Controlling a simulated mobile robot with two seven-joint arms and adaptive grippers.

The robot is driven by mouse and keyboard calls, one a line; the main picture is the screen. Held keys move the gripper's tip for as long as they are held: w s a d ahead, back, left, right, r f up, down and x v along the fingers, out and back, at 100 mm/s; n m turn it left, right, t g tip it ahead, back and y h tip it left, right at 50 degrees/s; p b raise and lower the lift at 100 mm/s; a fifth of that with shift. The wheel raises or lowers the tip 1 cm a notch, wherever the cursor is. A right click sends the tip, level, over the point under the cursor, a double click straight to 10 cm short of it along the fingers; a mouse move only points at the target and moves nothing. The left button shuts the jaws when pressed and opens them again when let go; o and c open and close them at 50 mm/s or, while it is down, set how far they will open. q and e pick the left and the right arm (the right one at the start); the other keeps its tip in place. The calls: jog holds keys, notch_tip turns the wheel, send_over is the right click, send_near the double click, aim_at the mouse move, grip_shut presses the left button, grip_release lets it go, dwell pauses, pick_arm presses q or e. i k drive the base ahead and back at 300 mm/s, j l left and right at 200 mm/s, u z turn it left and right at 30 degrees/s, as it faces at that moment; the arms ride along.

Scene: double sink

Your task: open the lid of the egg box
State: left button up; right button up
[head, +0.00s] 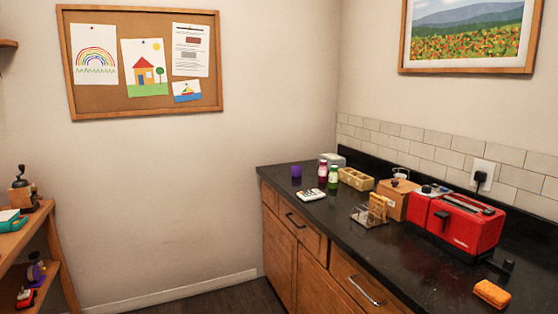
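None of the things in the head view can be told for certain as the egg box. A tan box with hollows along its top (356,179) sits on the black counter, a little back from the front edge, and may be it. A small grey box (332,159) stands further back near the wall corner. Both are small and far off, and I cannot tell the state of any lid. Neither of my grippers is in view.
The black counter (345,236) runs along the right wall. Two bottles (333,177), a purple cup (296,171), a white item (311,195), toast in a rack (376,208), a brown box (396,200) and a red toaster (466,226) stand on it. Shelves are at left.

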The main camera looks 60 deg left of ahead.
aim_at(332, 159)
jog(key=u, duration=1.55)
jog(key=z, duration=0.25)
jog(key=i+j+z, duration=0.5)
jog(key=z, duration=0.15)
jog(key=i+j+z, duration=0.2)
jog(key=j+z, duration=0.15)
jog(key=j, duration=0.2)
jog(key=i+j+z, duration=0.1)
jog(key=j+z, duration=0.2)
jog(key=j, duration=0.1)
